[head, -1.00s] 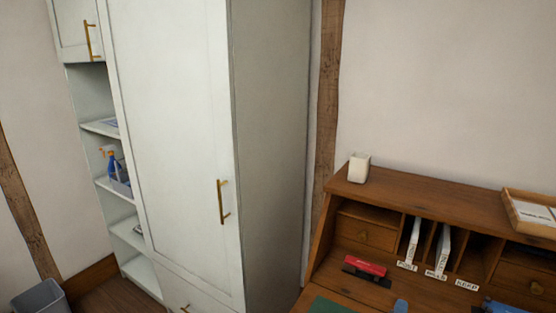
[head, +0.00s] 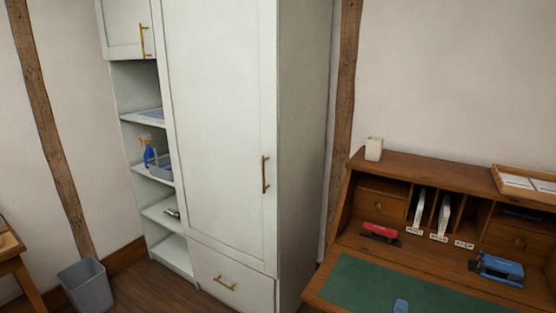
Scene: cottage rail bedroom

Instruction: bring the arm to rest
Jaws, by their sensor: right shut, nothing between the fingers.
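A small blue-grey part of my right gripper (head: 400,306) shows at the bottom edge of the head view, in front of the desk's green writing surface (head: 375,288). Most of that gripper and its arm are below the picture. It is shut, and I see nothing held in it. My left gripper is not in view.
The wooden desk (head: 335,285) at right carries a red stapler (head: 380,231), a blue hole punch (head: 498,268), a white cup (head: 374,149) and a paper tray (head: 525,183). A white wardrobe (head: 220,130) with open shelves stands left. A grey bin (head: 86,287) is on the floor.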

